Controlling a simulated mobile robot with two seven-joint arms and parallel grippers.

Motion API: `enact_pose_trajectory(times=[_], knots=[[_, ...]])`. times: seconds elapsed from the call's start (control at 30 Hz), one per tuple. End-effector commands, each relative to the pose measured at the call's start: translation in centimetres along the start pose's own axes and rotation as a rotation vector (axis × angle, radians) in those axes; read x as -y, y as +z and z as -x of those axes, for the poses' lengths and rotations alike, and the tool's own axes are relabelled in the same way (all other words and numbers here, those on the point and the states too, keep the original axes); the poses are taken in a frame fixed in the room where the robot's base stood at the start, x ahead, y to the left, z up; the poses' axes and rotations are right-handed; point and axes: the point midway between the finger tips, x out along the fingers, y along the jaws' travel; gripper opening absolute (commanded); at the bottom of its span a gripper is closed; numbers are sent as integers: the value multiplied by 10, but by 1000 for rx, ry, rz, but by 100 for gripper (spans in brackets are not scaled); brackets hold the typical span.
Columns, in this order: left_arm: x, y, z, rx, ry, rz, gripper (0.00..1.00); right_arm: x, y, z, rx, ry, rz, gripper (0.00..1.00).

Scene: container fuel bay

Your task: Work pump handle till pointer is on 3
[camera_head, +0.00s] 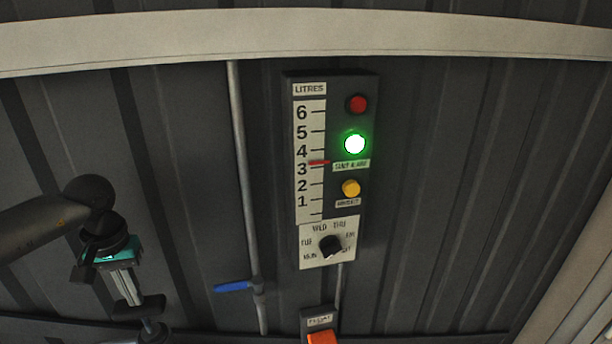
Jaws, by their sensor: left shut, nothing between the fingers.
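The gauge panel (369,215) is on the wall in the middle, with a "LITRES" scale (303,215) numbered 1 to 6. Its red pointer (319,162) lies level with the upper part of the numeral 3, clearly below 4. My left gripper (140,302) is at the lower left, pointing down, shut and empty. A small dark and grey part shows just below its fingertips; I cannot tell whether it is the pump handle or whether they touch. No pump handle can be clearly made out. My right gripper is not in view.
The panel has a red button (357,103), a lit green lamp (355,144), a yellow button (351,188) and a black rotary knob (330,245). A blue valve lever (233,287) sits on a vertical pipe (242,170). An orange part (322,337) is cut off below.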

Motion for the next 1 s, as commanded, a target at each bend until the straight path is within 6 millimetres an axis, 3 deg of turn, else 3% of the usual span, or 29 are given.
enact_pose_trajectory(times=[0.03, 0.47, 0.67, 1.0], knots=[[0, 2, -11, 7, -2, -3, 0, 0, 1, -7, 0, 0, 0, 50], [-1, 2, -48, 8, -1, -3, 0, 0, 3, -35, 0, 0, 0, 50], [-1, 2, -36, 8, -1, -4, 0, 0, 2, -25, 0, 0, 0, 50], [-1, 2, 6, 8, 0, -4, 0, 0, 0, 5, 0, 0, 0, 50]])
